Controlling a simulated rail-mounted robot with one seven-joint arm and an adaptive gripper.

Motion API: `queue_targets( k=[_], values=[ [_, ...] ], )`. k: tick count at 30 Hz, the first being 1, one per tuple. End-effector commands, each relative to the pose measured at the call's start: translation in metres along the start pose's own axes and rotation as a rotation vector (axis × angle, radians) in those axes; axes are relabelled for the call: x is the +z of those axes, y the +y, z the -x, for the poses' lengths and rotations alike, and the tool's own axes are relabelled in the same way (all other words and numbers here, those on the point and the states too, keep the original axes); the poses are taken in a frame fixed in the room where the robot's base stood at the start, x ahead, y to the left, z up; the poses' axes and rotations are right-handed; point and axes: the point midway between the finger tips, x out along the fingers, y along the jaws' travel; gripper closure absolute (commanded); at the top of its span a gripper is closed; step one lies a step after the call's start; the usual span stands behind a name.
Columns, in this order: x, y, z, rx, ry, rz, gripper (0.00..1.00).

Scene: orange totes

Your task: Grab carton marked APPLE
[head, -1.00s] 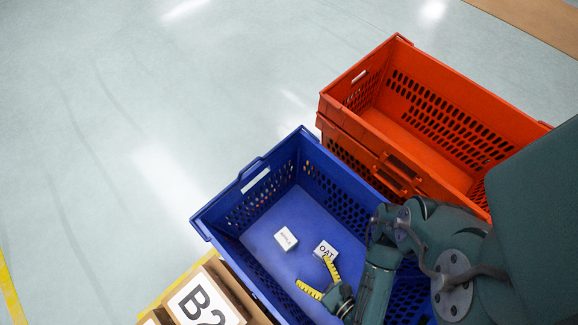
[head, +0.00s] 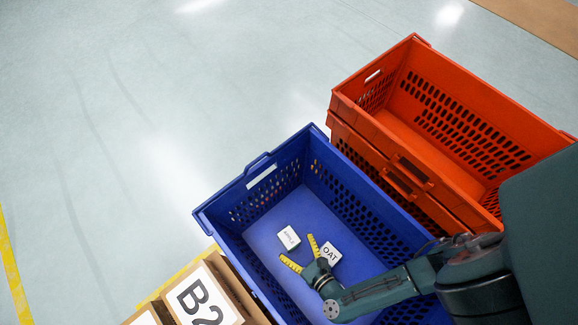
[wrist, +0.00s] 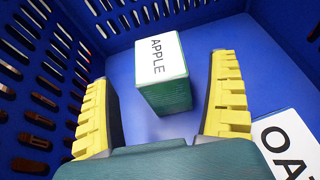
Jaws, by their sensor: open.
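The APPLE carton (head: 289,237) stands on the floor of the blue tote (head: 222,217). In the wrist view the APPLE carton (wrist: 163,75) shows a white top with the word APPLE and green sides. It lies ahead of and between my two yellow fingers. My gripper (head: 301,252) is open inside the blue tote, with nothing between its fingertips. The wrist view also shows my gripper (wrist: 160,95) with its fingers spread wider than the carton. I cannot tell the exact gap from finger to carton.
An OAT carton (head: 330,253) stands close to my right finger; its white top also shows in the wrist view (wrist: 290,140). The tote's perforated walls surround my gripper. Stacked orange totes (head: 440,125) stand at the right. A box marked B2 (head: 205,300) stands at lower left.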

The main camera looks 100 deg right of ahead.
Motion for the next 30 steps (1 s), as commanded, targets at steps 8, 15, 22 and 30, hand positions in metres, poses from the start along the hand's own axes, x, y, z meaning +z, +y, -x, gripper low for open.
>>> queue_targets(
  k=[8, 15, 22, 30],
  values=[
    [0.000, -0.001, -0.018, -0.008, -0.001, -0.006, 0.10],
    [0.000, 0.000, -0.043, -0.007, -0.001, -0.005, 0.10],
    [0.000, 0.000, -0.053, 0.000, 0.000, 0.000, 0.10],
    [0.000, 0.000, -0.053, 0.001, 0.000, 0.000, 0.30]
  ],
)
